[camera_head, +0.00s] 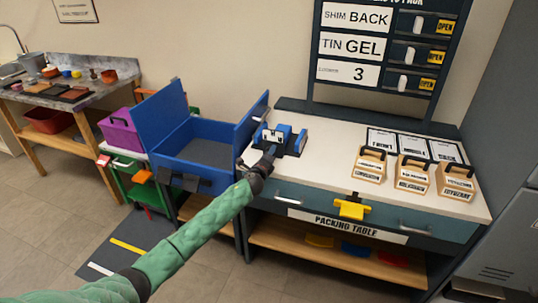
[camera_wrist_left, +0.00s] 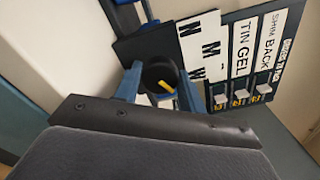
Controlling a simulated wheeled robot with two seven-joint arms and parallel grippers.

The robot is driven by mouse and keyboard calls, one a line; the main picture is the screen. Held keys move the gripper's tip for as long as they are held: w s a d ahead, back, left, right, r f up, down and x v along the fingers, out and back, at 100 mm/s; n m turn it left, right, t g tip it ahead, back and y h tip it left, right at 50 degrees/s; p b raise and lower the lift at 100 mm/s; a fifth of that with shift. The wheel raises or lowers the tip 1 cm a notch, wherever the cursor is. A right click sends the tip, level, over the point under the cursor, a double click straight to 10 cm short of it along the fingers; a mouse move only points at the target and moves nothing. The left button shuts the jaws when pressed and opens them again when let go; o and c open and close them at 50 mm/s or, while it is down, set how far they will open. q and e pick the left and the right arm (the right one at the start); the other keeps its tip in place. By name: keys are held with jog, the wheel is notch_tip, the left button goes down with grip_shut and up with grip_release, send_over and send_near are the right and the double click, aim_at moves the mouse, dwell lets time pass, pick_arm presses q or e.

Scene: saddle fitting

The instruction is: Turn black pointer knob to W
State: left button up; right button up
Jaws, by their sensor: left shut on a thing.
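The black pointer knob (camera_wrist_left: 158,72) shows in the left wrist view, round and dark with a yellow pointer mark slanting to the lower right. A white lettered plate (camera_wrist_left: 202,45) lies beside it; its letters appear turned, so I cannot tell surely which mark the pointer faces. In the head view the blue-and-black fixture (camera_head: 289,136) stands at the packing table's left end. My left gripper (camera_head: 269,152) reaches its front and hides the knob there. In the wrist view its two fingers (camera_wrist_left: 157,90) flank the knob, shut on it. My right gripper is not in view.
Several labelled wooden boxes (camera_head: 414,173) stand on the right of the white packing table (camera_head: 325,158). A blue open bin (camera_head: 189,170) stands left of the table. The label board (camera_head: 387,45) rises behind. The tabletop between fixture and boxes is clear.

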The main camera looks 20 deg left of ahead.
pick_arm(q)
jog(key=shift+f, duration=0.15)
jog(key=o, duration=1)
jog(key=shift+s, duration=0.55)
jog(key=shift+s+a+b, duration=0.1)
jog(key=shift+s+b, duration=0.65)
jog(key=shift+s, duration=2.6)
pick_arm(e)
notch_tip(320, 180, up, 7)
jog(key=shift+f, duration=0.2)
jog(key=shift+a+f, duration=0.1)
